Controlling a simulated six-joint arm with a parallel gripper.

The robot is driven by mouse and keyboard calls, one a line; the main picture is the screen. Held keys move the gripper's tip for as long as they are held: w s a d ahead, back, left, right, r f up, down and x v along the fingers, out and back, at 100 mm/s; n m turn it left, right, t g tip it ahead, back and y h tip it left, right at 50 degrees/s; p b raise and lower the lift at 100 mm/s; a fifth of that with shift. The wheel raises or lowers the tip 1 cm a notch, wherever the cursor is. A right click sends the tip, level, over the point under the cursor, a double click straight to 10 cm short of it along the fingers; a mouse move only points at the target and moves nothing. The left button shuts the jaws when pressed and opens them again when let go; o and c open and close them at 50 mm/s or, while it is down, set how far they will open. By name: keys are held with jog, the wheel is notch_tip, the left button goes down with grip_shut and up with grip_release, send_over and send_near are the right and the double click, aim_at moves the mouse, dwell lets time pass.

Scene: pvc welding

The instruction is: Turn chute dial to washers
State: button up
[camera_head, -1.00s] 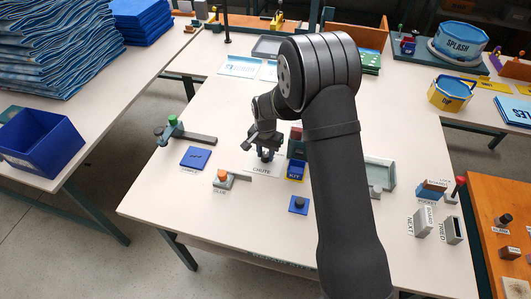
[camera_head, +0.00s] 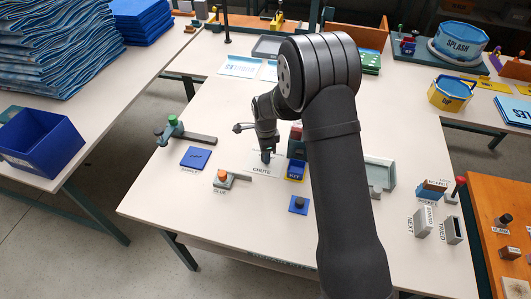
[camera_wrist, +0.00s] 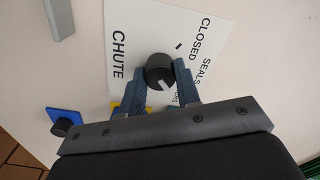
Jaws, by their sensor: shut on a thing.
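The chute dial (camera_wrist: 160,68) is a round black knob on a white plate (camera_wrist: 110,20) lettered CHUTE, CLOSED and SEALS. Further lettering is mostly hidden behind a finger. A white mark on the knob points toward the lower right in the wrist view. My gripper (camera_wrist: 159,76) is shut on the knob, one finger on each side. In the head view my gripper (camera_head: 266,152) reaches down to the chute plate (camera_head: 252,164), and the knob is largely hidden. I cannot read a washers label.
A blue KIT bin (camera_head: 295,171) stands close right of the chute plate. The GLUE fixture (camera_head: 222,179) and blue SAMPLE pad (camera_head: 195,157) lie to the left. A blue pad with a black knob (camera_head: 299,204) is in front. The table's front left is clear.

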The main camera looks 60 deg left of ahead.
jog(key=shift+m, duration=1.1)
jog(key=o, duration=1)
jog(key=shift+r, duration=0.1)
notch_tip(320, 180, up, 17)
jog(key=shift+r, duration=0.1)
